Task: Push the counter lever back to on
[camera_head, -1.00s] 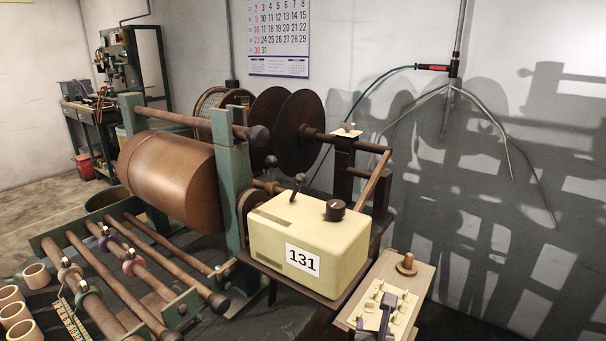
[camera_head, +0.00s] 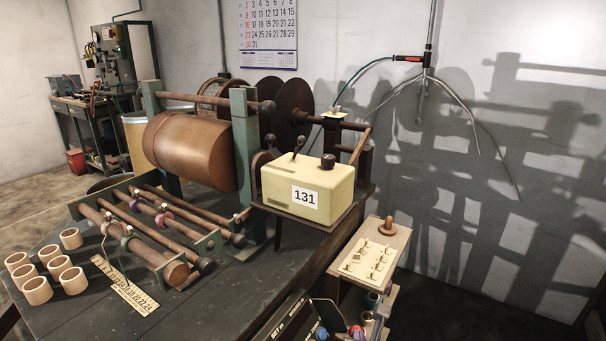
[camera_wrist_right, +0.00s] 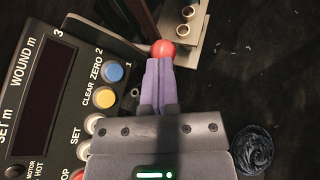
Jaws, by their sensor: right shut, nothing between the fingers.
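A red ball knob (camera_wrist_right: 162,48), which looks like the lever's, sits at the tips of my right gripper (camera_wrist_right: 160,64) in the right wrist view. The fingers are shut with nothing between them. They touch or nearly touch the knob; I cannot tell which. The lever's shaft is hidden, so its position is unclear. The knob and fingers are beside the dark counter panel (camera_wrist_right: 50,60), which has a blue button (camera_wrist_right: 113,72) and a yellow button (camera_wrist_right: 105,97). In the head view the panel (camera_head: 284,318) and right gripper (camera_head: 357,335) show at the bottom edge. My left gripper is not in view.
A cream box (camera_head: 310,190) marked 131 stands behind the panel. A wooden board with several pegs (camera_head: 350,250) is at the right. Several pale rings (camera_head: 71,238) and a ruler (camera_head: 125,285) lie on the dark bench (camera_head: 190,310) at the left.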

